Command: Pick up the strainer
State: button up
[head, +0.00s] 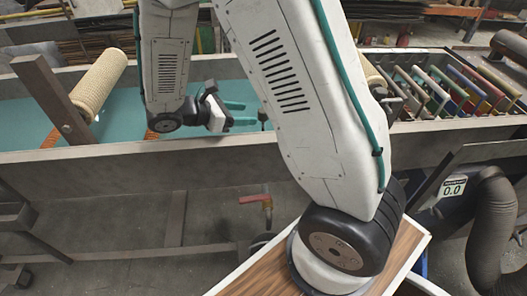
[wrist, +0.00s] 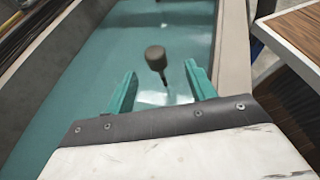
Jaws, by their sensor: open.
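A small dark brown, cup-shaped thing with a thin handle, which looks like the strainer (wrist: 155,58), shows in the wrist view over the teal floor of a long trough. Its handle points down toward my gripper (wrist: 161,72). My gripper's two teal fingers are apart, with nothing held between them. The strainer appears in line with the gap, a little ahead of it. In the head view my gripper (head: 247,113) points right, low inside the trough. A small dark piece, probably the strainer (head: 263,117), shows just beyond the fingertips. I cannot tell whether they touch.
The trough's grey front wall (head: 120,165) runs below my gripper. A beige mesh roll (head: 100,82) leans at the left by a brown post (head: 50,98). A rack of coloured bars (head: 455,88) stands at the right. A wood-topped table (head: 250,278) is in front.

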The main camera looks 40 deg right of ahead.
aim_at(263, 113)
jog(key=x, duration=0.7)
jog(key=shift+w+d+f, duration=0.2)
jog(key=shift+w+d, duration=0.05)
jog(key=shift+d, duration=0.15)
grip_shut()
jog(key=shift+r, duration=0.1)
